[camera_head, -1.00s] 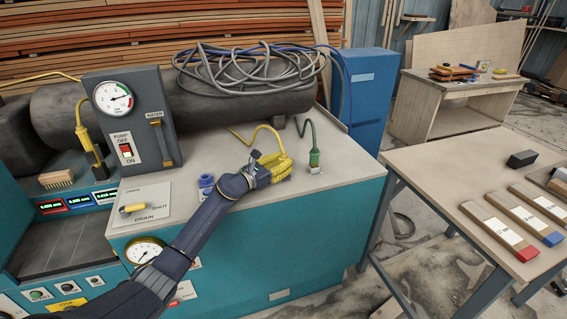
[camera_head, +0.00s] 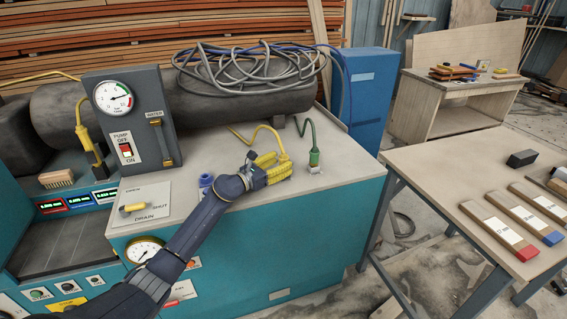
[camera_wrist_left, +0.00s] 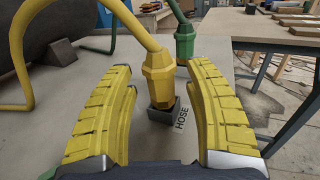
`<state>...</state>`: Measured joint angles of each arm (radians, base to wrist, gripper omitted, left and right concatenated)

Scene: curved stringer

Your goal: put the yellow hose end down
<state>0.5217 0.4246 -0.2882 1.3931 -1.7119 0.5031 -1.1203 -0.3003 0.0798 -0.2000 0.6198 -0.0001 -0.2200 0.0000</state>
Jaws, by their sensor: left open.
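The yellow hose end (camera_wrist_left: 158,78) stands upright between my left gripper's spread yellow fingers in the left wrist view. Its lower end meets a dark square base beside a label reading HOSE. The fingers are apart from it on both sides. In the head view the yellow hose (camera_head: 262,128) curves down to its end (camera_head: 284,157) at my left gripper (camera_head: 272,168), over the grey bench top. My left gripper is open. Its fingers partly cover the hose end in the head view. My right gripper is not in view.
A green hose end (camera_head: 314,157) stands upright just right of the yellow one. A blue fitting (camera_head: 205,182) is left of my gripper. The pump panel (camera_head: 128,118) stands at the left, and a dark cylinder with coiled hoses (camera_head: 245,72) lies behind.

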